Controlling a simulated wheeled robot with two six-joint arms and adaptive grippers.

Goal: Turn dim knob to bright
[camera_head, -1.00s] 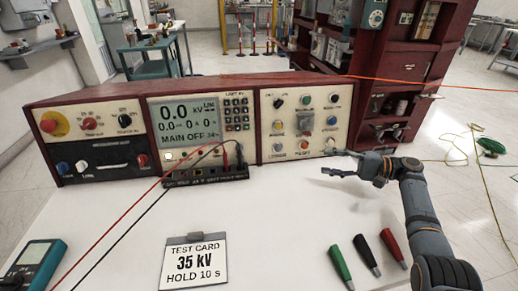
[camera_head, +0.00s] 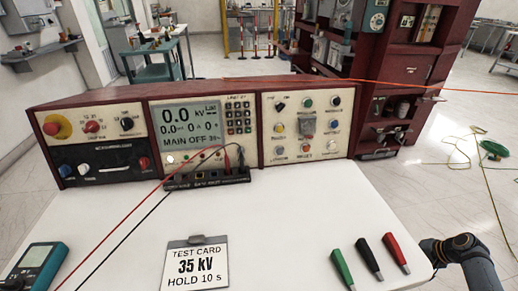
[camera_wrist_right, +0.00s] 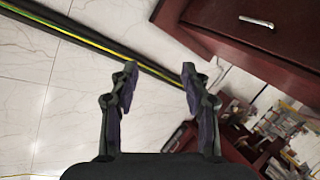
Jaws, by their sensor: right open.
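A small black knob (camera_head: 280,104) sits at the top left of the right-hand panel (camera_head: 304,152) of the red test console. Small lettering above it looks like a dim/bright label, but is too small to read surely. The knob's exact pointing is hard to tell. My right gripper (camera_wrist_right: 158,72) is open and empty in the right wrist view, with its fingers apart over floor and red cabinet. In the head view only part of my right arm shows at the lower right edge, away from the console. My left gripper is not in view.
A blue meter (camera_head: 38,265) is at the left. Red and black leads cross the table's left side. The area before the right panel is clear.

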